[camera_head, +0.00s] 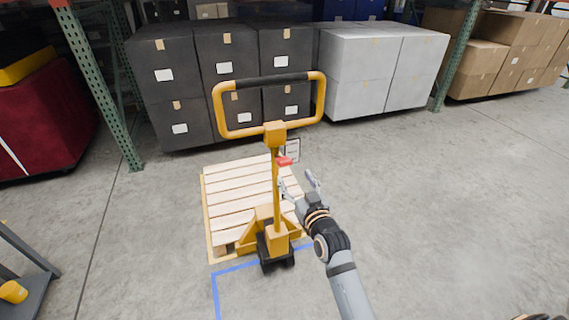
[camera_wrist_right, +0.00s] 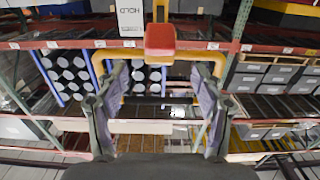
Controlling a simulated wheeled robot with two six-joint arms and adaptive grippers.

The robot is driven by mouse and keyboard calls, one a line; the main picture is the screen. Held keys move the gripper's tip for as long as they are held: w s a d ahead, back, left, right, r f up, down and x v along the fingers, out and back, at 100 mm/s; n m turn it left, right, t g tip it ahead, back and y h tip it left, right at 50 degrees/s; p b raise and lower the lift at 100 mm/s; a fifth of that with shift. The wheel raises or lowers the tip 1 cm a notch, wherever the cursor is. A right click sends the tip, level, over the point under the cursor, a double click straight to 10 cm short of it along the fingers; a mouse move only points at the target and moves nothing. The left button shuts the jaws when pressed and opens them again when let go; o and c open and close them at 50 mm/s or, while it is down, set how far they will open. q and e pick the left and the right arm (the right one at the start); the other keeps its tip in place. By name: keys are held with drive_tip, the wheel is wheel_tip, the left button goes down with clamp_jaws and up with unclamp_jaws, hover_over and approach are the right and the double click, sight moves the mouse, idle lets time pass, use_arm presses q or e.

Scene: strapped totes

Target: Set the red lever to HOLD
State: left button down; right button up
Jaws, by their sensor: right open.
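The red lever (camera_head: 284,161) sticks out to the right from the yellow post of the pallet jack (camera_head: 276,190), below its looped handle. A white label plate (camera_head: 292,150) is just beside the lever. In the right wrist view the lever's red end (camera_wrist_right: 160,40) is at the top middle, and the plate (camera_wrist_right: 131,16) beside it shows the word HOLD. My right gripper (camera_head: 298,182) is open and empty, a little below the lever and apart from it. In the wrist view its two fingers (camera_wrist_right: 157,95) stand wide apart below the lever. My left gripper is not in view.
A wooden pallet (camera_head: 236,185) lies behind the jack, with blue tape (camera_head: 232,270) on the floor in front. Black boxes (camera_head: 228,75) and white boxes (camera_head: 375,70) stand at the back. The floor to the right is clear.

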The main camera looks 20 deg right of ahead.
sight(287, 164)
drive_tip(key=w+p, duration=0.1)
drive_tip(key=w, duration=0.9)
drive_tip(key=shift+a, duration=0.15)
drive_tip(key=shift+s, duration=0.1)
drive_tip(key=shift+f, duration=0.1)
clamp_jaws()
